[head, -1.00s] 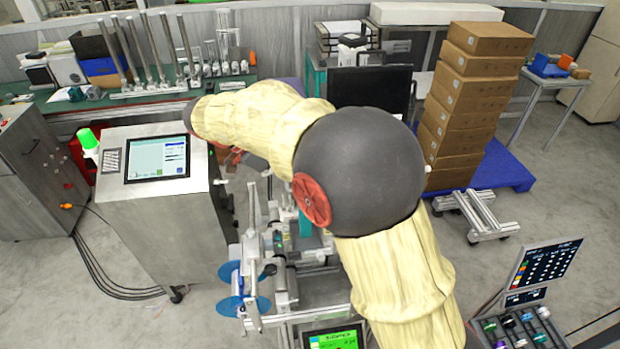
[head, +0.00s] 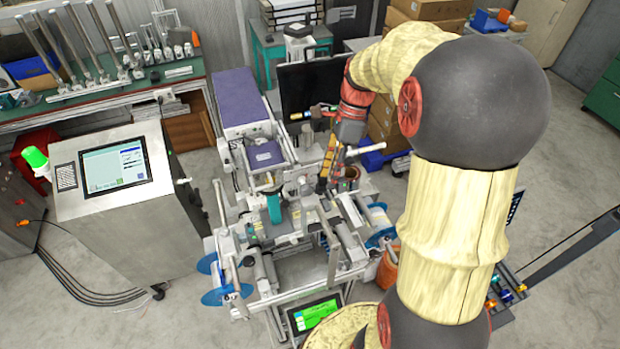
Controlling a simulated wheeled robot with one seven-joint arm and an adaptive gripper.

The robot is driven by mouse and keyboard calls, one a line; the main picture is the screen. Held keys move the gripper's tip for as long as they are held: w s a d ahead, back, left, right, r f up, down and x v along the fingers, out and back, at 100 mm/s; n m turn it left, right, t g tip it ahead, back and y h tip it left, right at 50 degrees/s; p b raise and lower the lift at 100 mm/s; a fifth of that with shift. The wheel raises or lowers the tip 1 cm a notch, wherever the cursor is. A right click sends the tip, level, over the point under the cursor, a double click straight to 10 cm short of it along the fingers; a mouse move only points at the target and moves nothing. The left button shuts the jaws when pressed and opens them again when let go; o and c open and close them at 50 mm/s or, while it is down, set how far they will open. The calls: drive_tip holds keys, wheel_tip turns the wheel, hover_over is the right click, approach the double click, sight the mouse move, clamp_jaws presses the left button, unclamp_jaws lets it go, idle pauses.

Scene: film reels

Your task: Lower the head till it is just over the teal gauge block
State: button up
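A small teal block (head: 273,207), which looks like the gauge block, stands upright in the middle of the film reel machine. A boxy unit with a purple top (head: 264,155) sits just behind it and may be the head; the gap between the two is not clear. My gripper (head: 322,184) points down over the machine, right of the teal block and apart from it. Dark and yellow parts show at its end, near a small knob or post. Its fingers are too small to tell whether they are open or touching anything.
Blue reels stand at the machine's left (head: 222,280) and right (head: 380,236) sides. A green-lit screen (head: 318,314) is at its front. A grey cabinet with a display (head: 115,168) stands to the left. A dark monitor (head: 312,84) is behind my wrist.

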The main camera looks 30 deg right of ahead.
sight(307, 186)
drive_tip(key=w+a+f+n, duration=0.1)
drive_tip(key=f, duration=0.1)
drive_tip(key=w+a+f+n+t, duration=0.1)
drive_tip(key=w+a+f, duration=0.1)
drive_tip(key=f, duration=0.1)
drive_tip(key=w+a+f+n+t, duration=0.1)
drive_tip(key=w+f, duration=0.1)
drive_tip(key=shift+a+f+y, duration=0.3)
drive_tip(key=shift+a+y, duration=0.1)
drive_tip(key=shift+c, duration=0.5)
drive_tip(key=shift+f, duration=0.1)
clamp_jaws()
